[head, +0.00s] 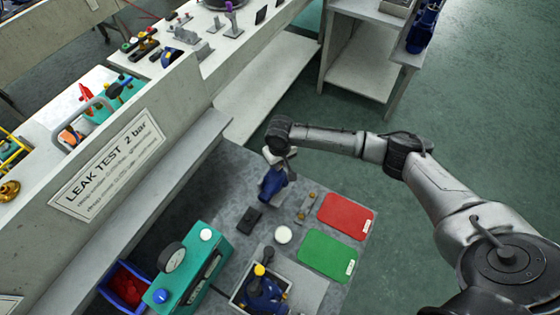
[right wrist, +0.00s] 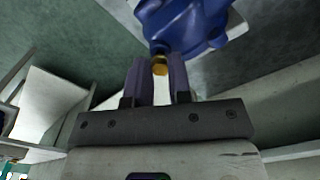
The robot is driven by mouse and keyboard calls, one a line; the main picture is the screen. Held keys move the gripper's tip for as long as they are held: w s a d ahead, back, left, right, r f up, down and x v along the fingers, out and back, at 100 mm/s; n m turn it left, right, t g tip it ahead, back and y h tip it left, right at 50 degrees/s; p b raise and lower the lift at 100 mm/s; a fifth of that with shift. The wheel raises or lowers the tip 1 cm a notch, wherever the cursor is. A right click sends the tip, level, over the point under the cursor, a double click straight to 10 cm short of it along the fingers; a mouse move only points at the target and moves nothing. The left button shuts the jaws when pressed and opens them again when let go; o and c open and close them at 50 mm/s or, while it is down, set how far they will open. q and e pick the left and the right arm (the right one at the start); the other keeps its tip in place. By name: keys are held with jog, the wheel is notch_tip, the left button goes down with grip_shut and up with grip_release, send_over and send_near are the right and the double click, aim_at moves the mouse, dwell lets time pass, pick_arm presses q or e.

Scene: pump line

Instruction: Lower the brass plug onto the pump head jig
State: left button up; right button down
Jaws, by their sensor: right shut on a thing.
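My right gripper (head: 272,160) is at the far end of the grey bench, right over a blue pump head (head: 272,184). In the right wrist view its two fingers (right wrist: 159,72) are shut on the brass plug (right wrist: 160,67), of which a small part shows between the fingertips. The blue pump head (right wrist: 187,22) lies just beyond the fingertips, very close to the plug. I cannot tell whether the plug touches it. In the head view the plug is hidden, and the jig under the pump head cannot be made out clearly. My left gripper is not in view.
On the bench are a red mat (head: 345,216), a green mat (head: 327,254), a white round piece (head: 283,235), a dark block (head: 253,217) and a teal gauge box (head: 190,270). Another blue pump (head: 262,292) sits in a tray. The leak test wall (head: 150,150) stands at left.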

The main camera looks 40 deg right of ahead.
jog(key=shift+f, duration=0.25)
dwell(0.6)
jog(key=c, duration=1)
grip_release()
jog(key=o, duration=1)
jog(key=shift+c, duration=0.2)
jog(key=shift+o, duration=0.2)
